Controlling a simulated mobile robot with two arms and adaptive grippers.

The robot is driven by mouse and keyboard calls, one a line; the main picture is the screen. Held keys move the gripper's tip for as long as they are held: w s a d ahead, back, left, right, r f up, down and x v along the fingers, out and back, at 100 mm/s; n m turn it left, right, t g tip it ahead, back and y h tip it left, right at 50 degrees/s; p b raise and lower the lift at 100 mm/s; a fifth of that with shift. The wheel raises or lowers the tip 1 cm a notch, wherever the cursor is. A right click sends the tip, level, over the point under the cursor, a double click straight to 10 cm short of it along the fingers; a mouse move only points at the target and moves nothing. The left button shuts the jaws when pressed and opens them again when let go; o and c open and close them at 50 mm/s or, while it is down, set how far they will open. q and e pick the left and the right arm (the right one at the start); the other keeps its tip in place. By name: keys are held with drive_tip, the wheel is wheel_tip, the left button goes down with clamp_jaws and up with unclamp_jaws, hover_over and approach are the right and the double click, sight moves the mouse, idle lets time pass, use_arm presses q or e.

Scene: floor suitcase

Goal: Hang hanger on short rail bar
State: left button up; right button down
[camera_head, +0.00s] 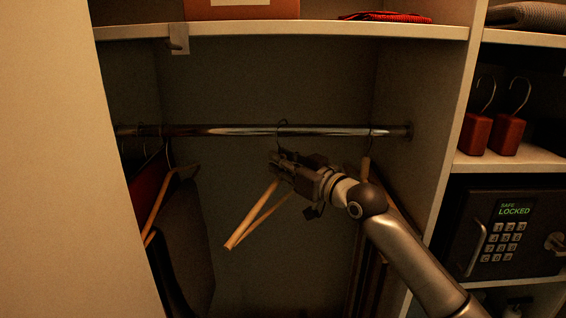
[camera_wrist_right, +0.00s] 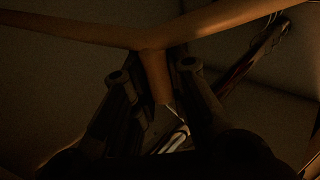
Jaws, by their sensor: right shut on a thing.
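A wooden hanger (camera_head: 256,222) is held by my right gripper (camera_head: 276,166) in front of the rail, in the middle of the wardrobe. Its metal hook (camera_head: 282,128) shows at the height of the rail bar (camera_head: 235,131); I cannot tell whether it rests over the bar or is just in front. In the right wrist view, the hanger's wooden neck (camera_wrist_right: 155,75) is between the two fingers (camera_wrist_right: 160,85), with its arms spreading to both sides. The chrome rail bar runs between the two side walls. My left gripper is not in view.
Dark clothes on hangers (camera_head: 180,225) hang at the rail's left end. Another hanger (camera_head: 366,165) hangs near the right end. A shelf (camera_head: 330,29) runs above the rail. To the right, shelves hold red blocks with hooks (camera_head: 508,135) and a safe (camera_head: 500,232).

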drive_tip(key=shift+f, duration=0.25)
idle(0.5)
drive_tip(key=c, duration=1.3)
unclamp_jaws()
drive_tip(key=shift+s+d, duration=0.1)
drive_tip(key=shift+d, duration=0.05)
